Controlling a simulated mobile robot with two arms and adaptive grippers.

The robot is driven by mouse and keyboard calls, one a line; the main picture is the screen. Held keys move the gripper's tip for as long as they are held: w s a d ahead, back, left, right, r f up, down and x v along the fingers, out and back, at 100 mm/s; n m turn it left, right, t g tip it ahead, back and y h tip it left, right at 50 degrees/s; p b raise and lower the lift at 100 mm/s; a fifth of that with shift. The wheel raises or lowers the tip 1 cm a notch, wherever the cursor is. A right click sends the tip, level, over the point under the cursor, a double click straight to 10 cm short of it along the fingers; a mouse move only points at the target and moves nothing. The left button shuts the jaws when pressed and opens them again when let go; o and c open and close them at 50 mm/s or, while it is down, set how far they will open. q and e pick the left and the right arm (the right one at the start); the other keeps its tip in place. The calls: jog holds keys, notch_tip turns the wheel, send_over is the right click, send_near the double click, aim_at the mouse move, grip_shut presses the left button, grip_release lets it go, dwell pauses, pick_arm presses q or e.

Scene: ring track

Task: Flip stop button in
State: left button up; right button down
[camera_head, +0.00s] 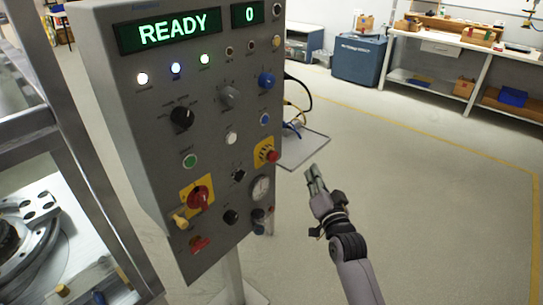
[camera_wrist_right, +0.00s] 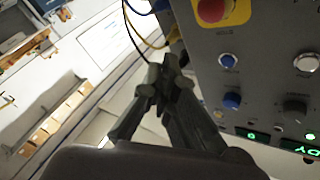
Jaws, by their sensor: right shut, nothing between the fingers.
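The grey control panel (camera_head: 215,125) stands upright at the left of the head view, with a lit "READY" display. A red stop button (camera_head: 272,156) on a yellow plate is near its right edge. It also shows at the top of the right wrist view (camera_wrist_right: 212,10), partly cut off. My right gripper (camera_head: 311,174) is shut and empty, to the right of the panel and apart from the button. In the wrist view its fingertips (camera_wrist_right: 165,72) are together, left of the panel face. My left gripper is not in view.
A red switch (camera_head: 199,197) on another yellow plate sits lower left on the panel, among several knobs and lamps. A metal frame (camera_head: 60,100) stands at the far left. Open floor lies to the right.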

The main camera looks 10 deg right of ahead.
aim_at(274, 157)
jog(key=shift+s, duration=0.1)
jog(key=w+a+b, duration=0.3)
jog(key=w+a, duration=0.2)
jog(key=w, duration=0.2)
jog(key=shift+a, duration=0.15)
dwell(0.5)
jog(key=shift+w+a, duration=0.1)
jog(key=shift+w, duration=0.05)
dwell(1.1)
jog(key=shift+w+a, duration=0.2)
